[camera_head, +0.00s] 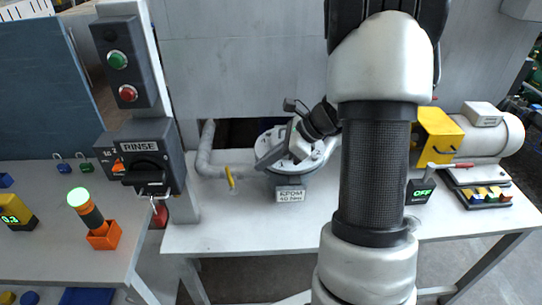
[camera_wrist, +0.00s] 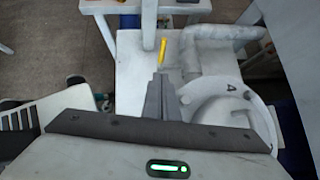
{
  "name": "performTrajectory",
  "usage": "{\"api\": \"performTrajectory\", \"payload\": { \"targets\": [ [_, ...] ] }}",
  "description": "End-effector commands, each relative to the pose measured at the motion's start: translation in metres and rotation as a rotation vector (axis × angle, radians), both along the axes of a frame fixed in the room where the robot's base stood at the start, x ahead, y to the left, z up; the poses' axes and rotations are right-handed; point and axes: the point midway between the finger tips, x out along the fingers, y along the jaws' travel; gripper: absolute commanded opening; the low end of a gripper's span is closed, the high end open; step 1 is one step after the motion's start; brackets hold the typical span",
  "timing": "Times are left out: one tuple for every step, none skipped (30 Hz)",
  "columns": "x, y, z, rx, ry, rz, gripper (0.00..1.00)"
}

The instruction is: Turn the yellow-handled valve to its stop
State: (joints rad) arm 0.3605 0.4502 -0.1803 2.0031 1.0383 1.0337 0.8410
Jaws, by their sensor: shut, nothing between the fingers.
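The yellow valve handle (camera_head: 230,177) stands on a grey pipe at the left part of the white table. It also shows in the wrist view (camera_wrist: 163,54), just beyond my fingertips. My gripper (camera_head: 261,163) is right of the handle in the head view, apart from it, over the round white dial unit. In the wrist view my gripper (camera_wrist: 160,78) has its fingers together with nothing between them and points toward the handle. The handle's lower end and valve body are too small to make out clearly.
The round dial unit (camera_head: 322,160) with an RPDM label (camera_head: 290,194) stands behind my gripper. Grey pipe (camera_head: 208,160) bends beside the handle. The RINSE switch box (camera_head: 146,160) rises at left. A motor (camera_head: 490,135) sits at right. Table front is clear.

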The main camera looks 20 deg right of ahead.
Motion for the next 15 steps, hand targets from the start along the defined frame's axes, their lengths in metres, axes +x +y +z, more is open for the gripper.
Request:
{"api": "performTrajectory", "payload": {
  "targets": [
    [0.003,0.008,-0.01,0.001,0.003,0.003,0.0],
    [0.005,0.012,-0.015,0.001,0.004,0.002,0.0],
    [0.009,0.017,-0.021,0.001,0.003,0.003,0.0],
    [0.011,0.021,-0.025,0.001,0.003,0.003,0.0],
    [0.012,0.024,-0.03,0.0,0.002,0.003,0.0],
    [0.016,0.029,-0.03,-0.001,0.001,0.004,0.0],
    [0.019,0.034,-0.03,-0.001,-0.001,0.004,0.0],
    [0.021,0.038,-0.03,0.0,-0.001,0.004,0.0],
    [0.023,0.043,-0.031,-0.001,0.0,0.004,0.0],
    [0.025,0.046,-0.031,-0.001,0.0,0.004,0.0],
    [0.027,0.048,-0.032,-0.001,0.0,0.004,0.0],
    [0.029,0.052,-0.032,0.0,-0.001,0.004,0.0],
    [0.03,0.053,-0.032,-0.001,-0.001,0.003,0.0],
    [0.031,0.055,-0.032,-0.001,-0.001,0.003,0.0],
    [0.032,0.056,-0.033,-0.001,-0.001,0.001,0.0]
  ]
}}
